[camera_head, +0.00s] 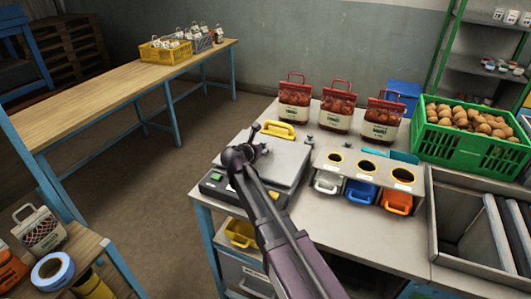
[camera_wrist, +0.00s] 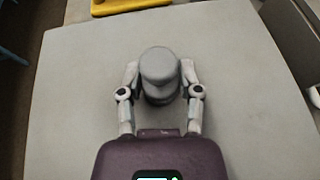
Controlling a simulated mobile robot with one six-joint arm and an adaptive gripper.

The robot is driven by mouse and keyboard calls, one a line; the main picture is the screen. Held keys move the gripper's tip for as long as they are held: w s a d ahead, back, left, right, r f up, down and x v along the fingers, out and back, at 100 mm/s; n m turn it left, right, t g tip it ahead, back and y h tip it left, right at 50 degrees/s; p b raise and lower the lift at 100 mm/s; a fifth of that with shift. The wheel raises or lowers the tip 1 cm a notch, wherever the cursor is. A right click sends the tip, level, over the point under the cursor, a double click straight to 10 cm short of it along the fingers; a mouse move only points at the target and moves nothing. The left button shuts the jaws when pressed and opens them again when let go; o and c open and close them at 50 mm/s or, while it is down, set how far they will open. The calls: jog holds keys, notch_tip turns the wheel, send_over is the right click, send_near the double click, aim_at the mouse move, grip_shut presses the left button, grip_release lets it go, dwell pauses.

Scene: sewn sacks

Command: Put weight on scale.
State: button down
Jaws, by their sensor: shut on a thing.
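The scale (camera_head: 290,158) has a wide grey plate and a front panel with a green button. Its plate fills most of the wrist view (camera_wrist: 75,95). My gripper (camera_wrist: 160,85) is shut on a grey cylindrical weight (camera_wrist: 158,64) with a knob-like top, one finger on each side. In the head view my gripper (camera_head: 258,146) is over the left part of the plate, and the arm and fingers mostly hide the weight. I cannot tell whether the weight touches the plate. A yellow handled object (camera_head: 279,130) lies at the scale's back edge.
Three red-topped sacks (camera_head: 337,108) stand behind. A holder with three round holes (camera_head: 367,166) and coloured bins is right of the scale. A green crate of potatoes (camera_head: 470,138) and a metal bin (camera_head: 440,215) are farther right. A wooden table (camera_head: 110,93) is at left.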

jog(key=shift+f, duration=0.25)
jog(key=shift+c, duration=1.4)
grip_release()
jog(key=shift+r, duration=0.2)
jog(key=shift+s+r, duration=0.1)
jog(key=p+v, duration=0.4)
jog(key=v, duration=0.6)
jog(key=shift+s+a+r, duration=0.1)
jog(key=shift+s+r, duration=0.1)
jog(key=shift+s+a+r+p, duration=0.15)
jog(key=shift+s+a+p, duration=0.2)
jog(key=shift+s, duration=0.2)
